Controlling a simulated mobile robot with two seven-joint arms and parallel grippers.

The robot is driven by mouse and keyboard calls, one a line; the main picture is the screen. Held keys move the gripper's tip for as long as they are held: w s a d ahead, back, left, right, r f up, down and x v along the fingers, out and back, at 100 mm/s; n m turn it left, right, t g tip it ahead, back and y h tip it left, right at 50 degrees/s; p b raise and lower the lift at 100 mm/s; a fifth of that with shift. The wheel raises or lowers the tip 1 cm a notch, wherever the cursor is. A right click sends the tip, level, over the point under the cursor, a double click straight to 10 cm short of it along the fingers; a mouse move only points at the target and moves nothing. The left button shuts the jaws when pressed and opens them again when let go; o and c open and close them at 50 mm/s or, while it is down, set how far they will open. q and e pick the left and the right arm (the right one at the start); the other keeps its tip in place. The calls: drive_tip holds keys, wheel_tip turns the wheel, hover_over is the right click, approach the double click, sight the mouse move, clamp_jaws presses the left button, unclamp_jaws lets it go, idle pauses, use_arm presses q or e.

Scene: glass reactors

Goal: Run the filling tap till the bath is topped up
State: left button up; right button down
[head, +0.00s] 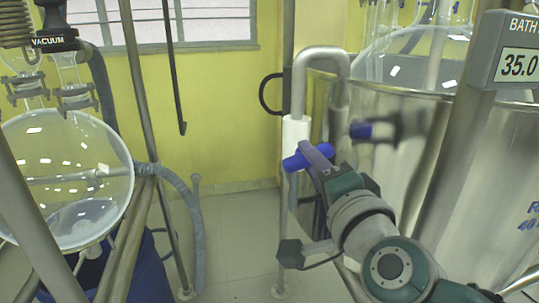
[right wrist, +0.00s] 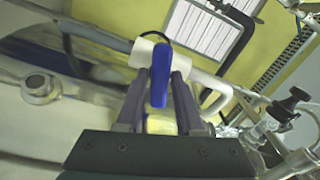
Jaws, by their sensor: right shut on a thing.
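The filling tap has a white body (head: 296,130) and a blue lever (head: 296,162). Its grey spout pipe (head: 322,54) rises and bends over the rim of the steel bath (head: 445,150). The lever also shows in the right wrist view (right wrist: 159,74), lying between the two fingers. My right gripper (head: 318,158) is shut on this lever, in front of the white body. The water level inside the bath and any stream from the spout cannot be made out. My left gripper is not in view.
A bath display (head: 521,65) reads 35.0 at the upper right. A round glass flask (head: 70,175) stands in a metal frame at the left, above a blue drum (head: 150,270). A grey hose (head: 190,215) hangs beside it. Tiled floor (head: 235,235) is open between the frame and tap.

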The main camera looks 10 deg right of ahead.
drive_tip(key=shift+n, duration=1.2)
drive_tip(key=c, duration=0.7)
unclamp_jaws()
drive_tip(key=shift+s+p, duration=0.1)
drive_tip(key=shift+p, duration=0.2)
drive_tip(key=s, duration=0.5)
drive_tip(key=s+p, duration=0.1)
drive_tip(key=s, duration=0.3)
drive_tip(key=shift+s+d, duration=0.2)
drive_tip(key=shift+s, duration=0.2)
